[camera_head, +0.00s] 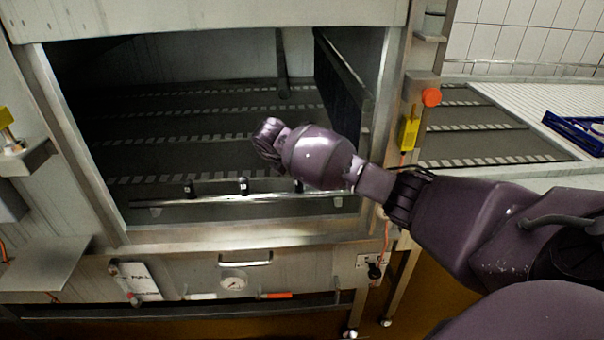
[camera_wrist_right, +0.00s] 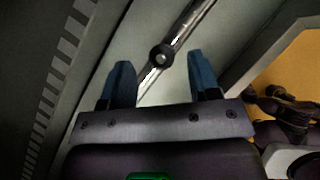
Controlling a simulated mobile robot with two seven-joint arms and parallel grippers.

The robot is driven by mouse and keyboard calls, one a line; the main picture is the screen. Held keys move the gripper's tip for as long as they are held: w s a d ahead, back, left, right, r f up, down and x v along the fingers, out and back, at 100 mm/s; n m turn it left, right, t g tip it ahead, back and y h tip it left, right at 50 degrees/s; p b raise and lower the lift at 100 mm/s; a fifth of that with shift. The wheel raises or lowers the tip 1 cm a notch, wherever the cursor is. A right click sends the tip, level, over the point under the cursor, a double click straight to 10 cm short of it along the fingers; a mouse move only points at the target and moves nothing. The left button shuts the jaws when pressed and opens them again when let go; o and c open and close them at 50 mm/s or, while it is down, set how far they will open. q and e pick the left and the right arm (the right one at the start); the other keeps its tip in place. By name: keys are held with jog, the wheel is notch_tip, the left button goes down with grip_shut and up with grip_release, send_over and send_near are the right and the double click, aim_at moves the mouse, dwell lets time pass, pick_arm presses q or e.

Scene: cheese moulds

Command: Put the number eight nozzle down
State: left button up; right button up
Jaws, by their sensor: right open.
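A metal spray bar (camera_head: 270,198) lies across the front of the machine's opening and carries black nozzles. My right gripper's fingers are hidden in the head view. My left gripper is out of view.
The machine's steel frame (camera_head: 80,150) surrounds the opening, with a dark slatted belt (camera_head: 190,130) inside. A dark side panel (camera_head: 343,100) hangs at the opening's right. A blue tray (camera_head: 575,133) lies on the far-right conveyor. An orange button (camera_head: 431,97) projects from the right post.

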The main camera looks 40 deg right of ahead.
jog(key=w+v, duration=0.1)
jog(key=v, duration=0.5)
jog(key=s+a+f+n+y+p, duration=0.1)
jog(key=s+a+f+n+y, duration=0.3)
jog(key=a, duration=0.4)
jog(key=s+a+f+n+y, duration=0.2)
jog(key=s+a+f+y, duration=0.3)
jog(key=a, duration=0.3)
jog(key=s+a+r+t+y, duration=0.3)
jog(key=s+a+y, duration=0.8)
jog(key=a+y, duration=0.25)
jog(key=s+d+f+m+t+h, duration=0.25)
jog(key=d+m+t+h, duration=0.35)
jog(key=m, duration=0.3)
jog(key=s+d+f+m+t+h, duration=0.1)
jog(key=s+d+m+t+h, duration=0.2)
jog(key=d+m+t+h, duration=0.5)
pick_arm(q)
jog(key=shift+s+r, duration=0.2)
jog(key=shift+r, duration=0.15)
pick_arm(e)
jog(key=s+d+f+m+g+h, duration=0.2)
jog(key=s+f+m+g, duration=0.5)
jog(key=s+f, duration=0.5)
jog(key=shift+s+d+f+m+g, duration=0.2)
jog(key=shift+s+d+m+g, duration=0.1)
jog(key=shift+s+d+m, duration=0.45)
